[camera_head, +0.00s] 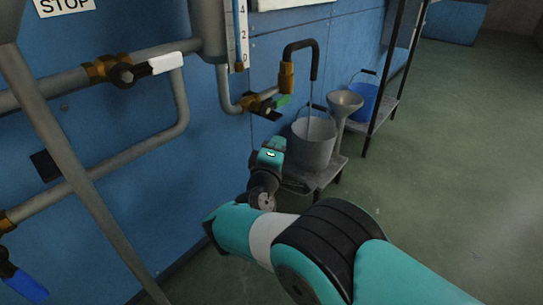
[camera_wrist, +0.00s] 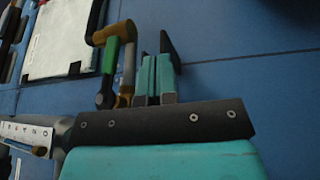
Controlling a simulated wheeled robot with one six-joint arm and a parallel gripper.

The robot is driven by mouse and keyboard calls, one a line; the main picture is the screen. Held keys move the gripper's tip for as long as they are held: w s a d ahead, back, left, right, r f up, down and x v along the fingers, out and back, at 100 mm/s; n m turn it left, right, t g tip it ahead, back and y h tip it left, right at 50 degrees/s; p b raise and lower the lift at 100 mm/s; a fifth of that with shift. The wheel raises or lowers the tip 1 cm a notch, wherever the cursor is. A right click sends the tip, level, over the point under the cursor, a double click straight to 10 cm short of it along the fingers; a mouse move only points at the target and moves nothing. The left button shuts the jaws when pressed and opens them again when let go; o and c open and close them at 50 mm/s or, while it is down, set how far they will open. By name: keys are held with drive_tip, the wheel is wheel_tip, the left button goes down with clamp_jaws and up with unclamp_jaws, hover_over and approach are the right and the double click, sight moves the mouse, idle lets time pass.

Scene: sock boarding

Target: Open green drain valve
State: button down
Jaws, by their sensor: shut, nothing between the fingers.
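The green drain valve handle (camera_head: 284,100) is on a brass valve body (camera_head: 256,103) under the grey tank, in the head view. In the wrist view the green handle (camera_wrist: 109,58) stands just left of my gripper (camera_wrist: 157,78), beside brass fittings. My gripper's teal fingers are together with nothing between them, and a gap shows between them and the handle. In the head view my gripper (camera_head: 271,152) is below the valve and left of the bucket; its fingertips are hard to make out.
A dark spout (camera_head: 315,60) hangs over a grey bucket (camera_head: 312,145), with a thin pale line like a stream running down between them. A funnel (camera_head: 345,103) and a blue bucket (camera_head: 364,100) stand right. A white-handled valve (camera_head: 165,63) is left. Floor is clear at right.

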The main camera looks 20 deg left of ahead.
drive_tip(key=s, duration=0.1)
drive_tip(key=s+f+p, duration=0.1)
drive_tip(key=s, duration=0.1)
drive_tip(key=s+f, duration=0.1)
drive_tip(key=shift+s+d+p, duration=0.25)
drive_tip(key=shift+p, duration=0.05)
drive_tip(key=w+d+r+m+g+h+p, duration=0.3)
drive_tip(key=w+d+r+m+g+p, duration=0.15)
drive_tip(key=w+d+r, duration=0.45)
drive_tip(key=s+d+r+m+g+y+p, duration=0.1)
drive_tip(key=d+r+m+g+p, duration=0.25)
drive_tip(key=d+r+g, duration=0.45)
drive_tip(key=s+d+r+m+g+y+p, duration=0.2)
drive_tip(key=s+d+r+p, duration=0.1)
drive_tip(key=s+d+r, duration=0.75)
drive_tip(key=s+d+r+g+y+p, duration=0.1)
drive_tip(key=s+d+r+g+p, duration=0.2)
drive_tip(key=s, duration=0.9)
drive_tip(key=s+d+r+g+y+p, duration=0.1)
drive_tip(key=s+d+r+g, duration=0.2)
drive_tip(key=s, duration=0.8)
wheel_tip(320, 180, up, 38)
drive_tip(key=p, duration=3.8)
drive_tip(key=shift+w+d+f+t, duration=0.15)
drive_tip(key=shift+d+f+t, duration=0.1)
drive_tip(key=shift+d+t, duration=0.1)
